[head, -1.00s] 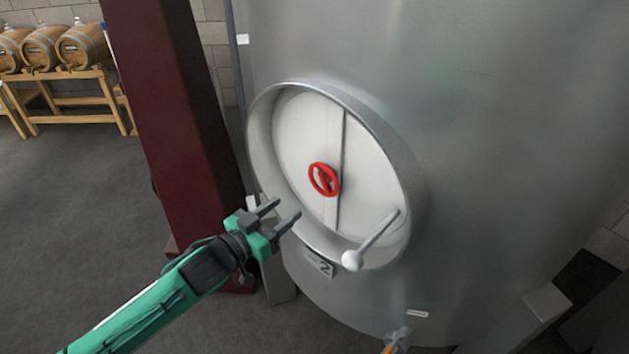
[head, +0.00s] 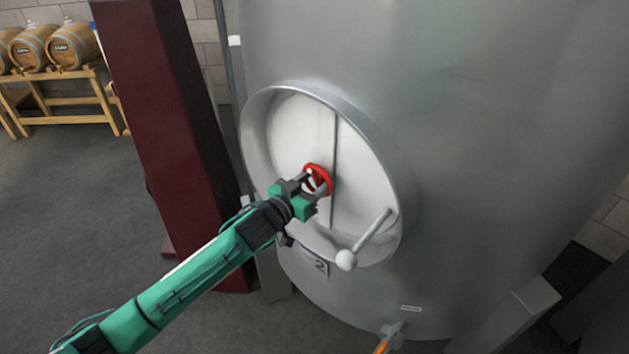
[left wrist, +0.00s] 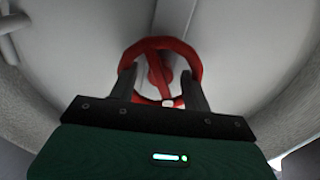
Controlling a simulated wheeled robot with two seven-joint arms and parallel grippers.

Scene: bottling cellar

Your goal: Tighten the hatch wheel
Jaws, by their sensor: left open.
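The red hatch wheel (head: 327,178) sits at the middle of the round pale hatch door (head: 300,130) on the steel tank. My left gripper (head: 317,181) is at the wheel, its jaws open. In the left wrist view the gripper's two dark fingers (left wrist: 160,82) reach to either side of the red wheel (left wrist: 160,45), near its lower left and lower right rim. I cannot tell whether they touch it. The gripper hides part of the wheel in the head view. My right gripper is not in view.
A lever with a white ball end (head: 346,260) sticks out at the hatch's lower right. A raised steel collar (head: 402,190) rings the door. A dark red post (head: 165,130) stands left of the tank (head: 500,130). Barrels (head: 72,45) rest on a wooden rack at the back left.

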